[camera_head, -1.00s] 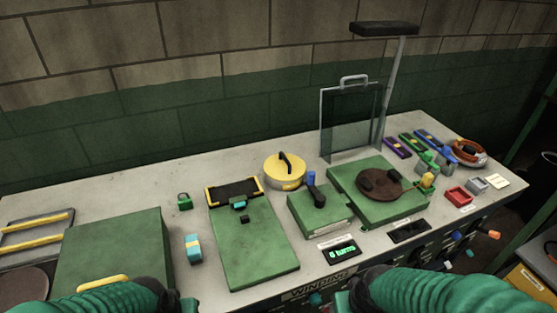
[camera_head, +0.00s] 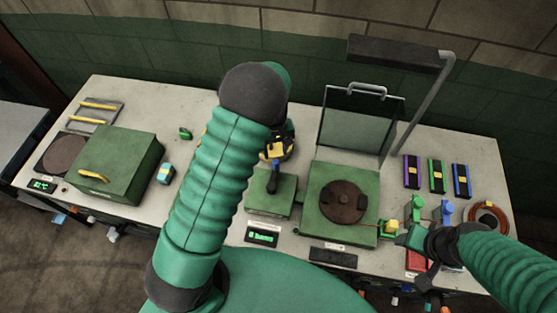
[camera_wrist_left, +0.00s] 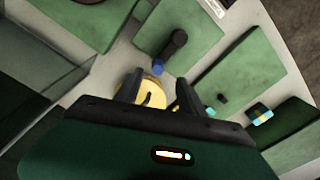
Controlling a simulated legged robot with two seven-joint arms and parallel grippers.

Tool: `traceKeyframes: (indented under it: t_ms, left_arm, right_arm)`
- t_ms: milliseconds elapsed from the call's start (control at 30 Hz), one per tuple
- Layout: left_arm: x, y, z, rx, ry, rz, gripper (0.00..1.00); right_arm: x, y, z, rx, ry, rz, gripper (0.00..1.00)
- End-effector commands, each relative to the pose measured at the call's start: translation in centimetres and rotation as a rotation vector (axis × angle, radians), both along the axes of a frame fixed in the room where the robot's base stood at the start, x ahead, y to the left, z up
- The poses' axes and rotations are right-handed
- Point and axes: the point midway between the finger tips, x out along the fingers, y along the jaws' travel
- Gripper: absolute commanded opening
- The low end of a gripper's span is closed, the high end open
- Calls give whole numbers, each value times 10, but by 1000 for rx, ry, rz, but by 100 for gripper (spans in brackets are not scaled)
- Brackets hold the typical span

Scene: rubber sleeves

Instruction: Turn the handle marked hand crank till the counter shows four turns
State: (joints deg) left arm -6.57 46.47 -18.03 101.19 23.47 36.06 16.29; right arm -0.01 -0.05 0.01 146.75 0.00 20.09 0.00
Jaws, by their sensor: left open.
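The hand crank is a green box (camera_head: 283,198) with a dark crank arm (camera_head: 272,182). In the left wrist view its crank arm (camera_wrist_left: 175,45) ends in a blue knob (camera_wrist_left: 158,67). The counter (camera_head: 262,237) in front is lit green; its digit is too small to read surely. My left gripper (camera_head: 279,148) is just behind the box, partly hidden by my arm. In the left wrist view its fingers (camera_wrist_left: 157,92) are apart and empty, with the knob beyond them. My right gripper (camera_head: 413,261) has spread fingers near the right small blocks.
A yellow round lid (camera_wrist_left: 152,96) lies below the left fingers. A green winder with a brown disc (camera_head: 343,202) stands right of the crank, with a clear guard (camera_head: 358,118) behind. A large green box (camera_head: 110,160) stands at left. Small bars (camera_head: 436,176) lie at right.

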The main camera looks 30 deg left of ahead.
Motion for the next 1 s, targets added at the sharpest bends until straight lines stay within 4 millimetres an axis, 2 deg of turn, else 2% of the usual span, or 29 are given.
traceKeyframes:
  t_ms: [33, 200, 300, 500, 733, 1000]
  left_arm:
    - [-1, 0, -11, 0, 7, 0, 47]
    - [1, -2, -54, 3, 5, -1, 47]
    - [1, -5, -74, 5, 3, -1, 47]
    - [0, -8, -92, 9, -3, -2, 47]
    - [2, -8, -94, 10, -2, -2, 47]
    - [2, -6, -95, 7, -2, -2, 13]
  right_arm:
    - [0, 0, 7, 0, 0, 0, 57]
    - [0, 0, 19, 0, -1, 0, 57]
    - [0, 0, 24, 0, -1, 0, 57]
    - [0, 0, 27, 0, -1, 0, 57]
    - [0, -1, 27, 0, -1, -1, 57]
    - [0, -1, 27, 0, -1, -1, 57]
